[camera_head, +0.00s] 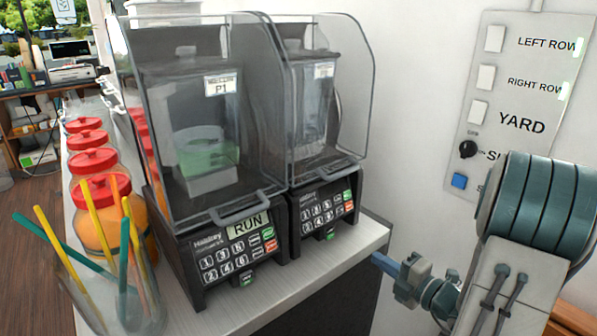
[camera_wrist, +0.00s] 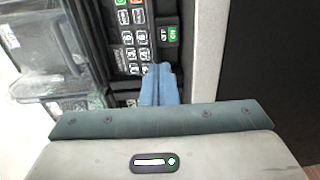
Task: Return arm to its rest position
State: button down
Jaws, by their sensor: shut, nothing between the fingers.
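My gripper (camera_head: 384,262) is at the lower right in the head view, with its blue fingers pointing left toward the counter's right edge. In the wrist view the fingers (camera_wrist: 160,86) are shut together with nothing between them. They appear in front of a machine keypad (camera_wrist: 131,38); I cannot tell the gap exactly. In the head view they look apart from both machines. The left sealer machine (camera_head: 212,150) has its clear cover down, a cup with green contents inside, and a display reading RUN. The right machine (camera_head: 322,110) also has its cover down.
Red-lidded jars (camera_head: 95,160) line the counter's left side. A white counter (camera_head: 290,290) runs below the machines. A wall switch panel (camera_head: 515,110) is at the right, partly behind my arm.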

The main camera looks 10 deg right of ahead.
jog(key=s+a+n+g+y, duration=0.1)
jog(key=s+a+n+g, duration=0.25)
jog(key=a+n, duration=0.3)
jog(key=s+a+r+n+g+y, duration=0.1)
jog(key=s+a+n+g, duration=0.2)
jog(key=a+n+g, duration=0.35)
jog(key=s+a+n+g, duration=0.2)
jog(key=s+a+n, duration=0.15)
jog(key=n, duration=0.55)
jog(key=s+d+r+n+h, duration=0.1)
jog(key=s+n+h, duration=0.2)
jog(key=n, duration=1)
jog(key=s+d+r+n+h, duration=0.2)
jog(key=n+h, duration=0.5)
jog(key=n, duration=0.6)
jog(key=shift+s+h, duration=0.3)
jog(key=shift+s, duration=0.45)
